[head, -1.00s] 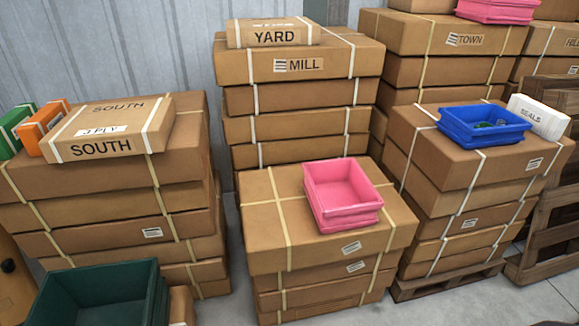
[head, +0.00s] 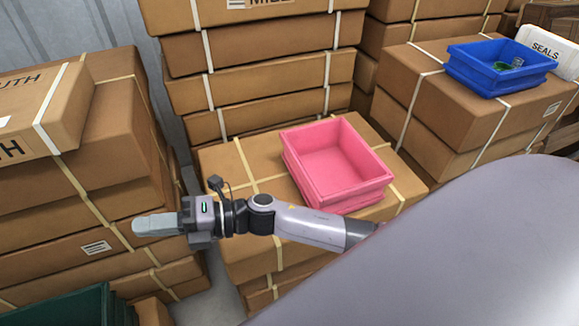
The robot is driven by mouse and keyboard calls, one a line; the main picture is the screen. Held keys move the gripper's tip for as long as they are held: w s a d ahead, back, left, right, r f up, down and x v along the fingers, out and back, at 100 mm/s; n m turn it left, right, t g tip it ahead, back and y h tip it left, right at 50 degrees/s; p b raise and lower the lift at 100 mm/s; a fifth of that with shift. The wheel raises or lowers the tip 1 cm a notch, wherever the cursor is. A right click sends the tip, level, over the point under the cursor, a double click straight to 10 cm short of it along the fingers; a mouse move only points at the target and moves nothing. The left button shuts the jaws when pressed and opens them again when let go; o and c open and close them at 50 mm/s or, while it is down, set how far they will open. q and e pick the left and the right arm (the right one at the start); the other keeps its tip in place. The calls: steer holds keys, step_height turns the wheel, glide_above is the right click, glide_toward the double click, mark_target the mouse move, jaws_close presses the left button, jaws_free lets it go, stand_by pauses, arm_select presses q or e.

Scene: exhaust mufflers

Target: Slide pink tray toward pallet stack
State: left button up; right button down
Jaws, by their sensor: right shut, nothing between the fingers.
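The pink tray (head: 338,165) is an empty open bin on top of the middle box stack (head: 225,160). My right gripper (head: 140,226) is shut and empty, pointing left, to the left of the tray and in front of the left box stack. My right forearm passes in front of the tray's near side; I cannot tell whether it touches. Several stacks stand around, and a wooden pallet (head: 567,136) shows at the right edge. My left gripper is not in view.
A blue bin (head: 500,68) with small green contents and a white SEALS box (head: 545,50) sit on the right stack. A taller box stack (head: 262,55) rises behind the tray. A dark green bin (head: 75,308) is at lower left. My arm covers the lower right.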

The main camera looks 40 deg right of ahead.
steer(key=w+d+f+n+g+h+b, duration=0.6)
steer(key=d+f+n+g+h, duration=0.3)
steer(key=n, duration=0.7)
steer(key=w+d+r+n+t+h+b, duration=0.1)
steer(key=w+d+r+h, duration=0.15)
steer(key=d, duration=0.55)
steer(key=w+d+r+h+b, duration=0.1)
steer(key=d+r+h, duration=0.1)
steer(key=d+h, duration=0.35)
steer(key=w+d+r+n+t+h+b, duration=0.1)
steer(key=w+d+r, duration=0.1)
steer(key=d, duration=0.7)
steer(key=d+f+b, duration=0.1)
steer(key=d+f, duration=0.3)
steer(key=f, duration=0.6)
steer(key=shift+s+b, duration=0.4)
steer(key=shift+s, duration=0.05)
